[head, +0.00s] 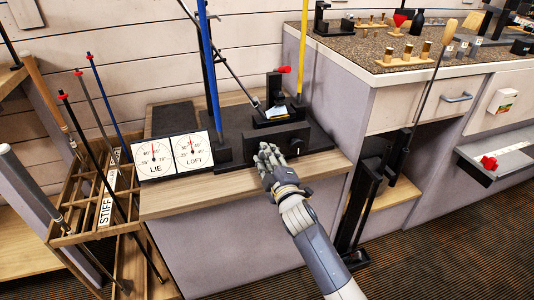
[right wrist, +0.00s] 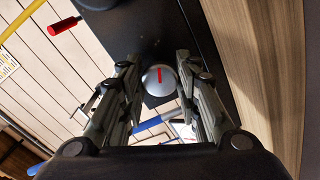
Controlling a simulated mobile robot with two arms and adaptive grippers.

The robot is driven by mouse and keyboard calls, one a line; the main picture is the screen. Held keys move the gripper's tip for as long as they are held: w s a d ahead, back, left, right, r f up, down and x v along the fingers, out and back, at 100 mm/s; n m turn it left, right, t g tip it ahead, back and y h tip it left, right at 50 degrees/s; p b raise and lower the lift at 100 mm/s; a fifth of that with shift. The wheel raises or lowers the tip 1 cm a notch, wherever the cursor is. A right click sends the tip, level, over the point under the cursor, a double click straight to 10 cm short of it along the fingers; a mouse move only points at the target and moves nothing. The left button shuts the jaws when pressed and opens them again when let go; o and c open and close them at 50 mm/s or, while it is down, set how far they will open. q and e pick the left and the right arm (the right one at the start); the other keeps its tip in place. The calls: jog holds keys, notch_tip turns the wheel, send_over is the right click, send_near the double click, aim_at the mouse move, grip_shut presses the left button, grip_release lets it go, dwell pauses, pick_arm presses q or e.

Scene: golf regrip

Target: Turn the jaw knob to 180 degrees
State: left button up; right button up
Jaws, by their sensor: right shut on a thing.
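The jaw knob (right wrist: 158,79) is a round silver knob with a red line on its face. In the right wrist view it sits between my right gripper's fingers (right wrist: 158,68), and the red line runs up and down the picture. In the head view my right gripper (head: 267,152) is at the front of the black vise block (head: 291,138), shut on the knob, and its fingers hide the knob there. A clamp with a red-tipped handle (head: 284,69) stands above the block and holds a club head (head: 277,112). My left gripper is not in view.
Two white dials, LIE (head: 154,161) and LOFT (head: 190,154), stand left of the block. Blue (head: 211,80) and yellow (head: 302,50) rods rise close to it. A club rack (head: 92,205) is at left. A grey cabinet (head: 345,100) stands close at right.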

jog(key=shift+m+p, duration=0.4)
jog(key=shift+m, duration=1)
jog(key=m+p, duration=0.2)
jog(key=m, duration=0.1)
jog(key=shift+m, duration=0.3)
jog(key=m+p, duration=0.2)
jog(key=m, duration=0.2)
jog(key=shift+f+m, duration=0.15)
jog(key=shift+m, duration=0.25)
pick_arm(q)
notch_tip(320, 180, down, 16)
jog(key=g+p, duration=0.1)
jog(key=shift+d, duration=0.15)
pick_arm(e)
jog(key=shift+a+f+m, duration=0.1)
jog(key=shift+m, duration=0.9)
jog(key=shift+s, duration=0.1)
jog(key=o, duration=1.1)
jog(key=shift+c, duration=0.2)
